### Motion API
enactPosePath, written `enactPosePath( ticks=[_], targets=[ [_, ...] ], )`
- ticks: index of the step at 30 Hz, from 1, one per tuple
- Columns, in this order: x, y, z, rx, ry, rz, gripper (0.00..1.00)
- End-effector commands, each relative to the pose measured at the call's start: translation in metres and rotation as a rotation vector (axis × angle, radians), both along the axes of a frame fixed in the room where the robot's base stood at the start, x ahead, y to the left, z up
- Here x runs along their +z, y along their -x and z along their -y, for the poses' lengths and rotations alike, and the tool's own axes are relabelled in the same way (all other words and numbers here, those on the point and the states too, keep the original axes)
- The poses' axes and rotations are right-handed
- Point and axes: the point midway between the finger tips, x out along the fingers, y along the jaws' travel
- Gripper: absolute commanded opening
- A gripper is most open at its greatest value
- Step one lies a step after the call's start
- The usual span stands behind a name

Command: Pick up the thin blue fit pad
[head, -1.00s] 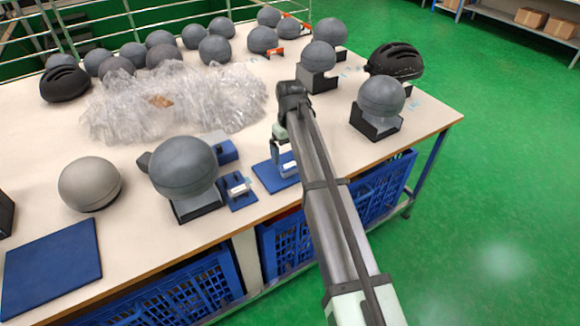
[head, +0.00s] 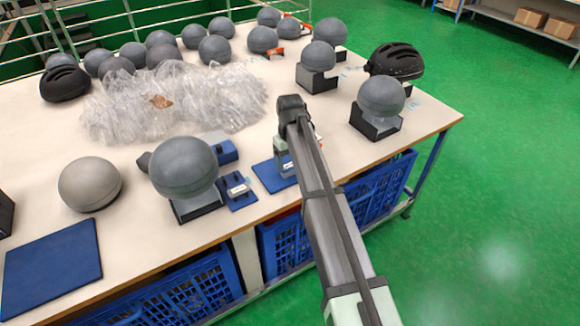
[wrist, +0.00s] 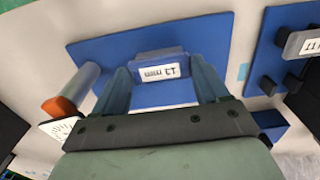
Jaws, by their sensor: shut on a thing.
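The thin blue fit pad (head: 268,176) lies flat near the table's front edge, partly hidden by my arm. In the wrist view the flat blue pad (wrist: 105,48) has a raised blue block with a white label, its print upside down, seemingly reading 13 mm. My gripper (wrist: 161,77) has its two fingers on either side of this block and is shut on it. In the head view my gripper (head: 286,160) is low over the pad, mostly hidden behind my arm. The pad seems to rest on the table.
A similar blue pad with a labelled grey block (head: 238,188) lies just left, beside a grey ball on a stand (head: 184,167). A larger flat blue sheet (head: 52,268) is at far left. Clear plastic wrap (head: 175,103) covers the table middle. An orange-tipped cylinder (wrist: 70,92) is close by.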

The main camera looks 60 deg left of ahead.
Motion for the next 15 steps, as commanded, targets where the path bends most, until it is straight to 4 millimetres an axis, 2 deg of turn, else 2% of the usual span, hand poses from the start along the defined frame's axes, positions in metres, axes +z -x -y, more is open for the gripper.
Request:
enactPosePath(
  ticks=[1,5,15],
  targets=[
    [0.0000,0.0000,0.0000,0.000,0.000,0.000,0.58],
    [0.0000,0.0000,0.0000,0.000,0.000,0.000,0.45],
    [0.0066,-0.0001,-0.0003,0.000,0.000,0.000,0.45]
  ],
)
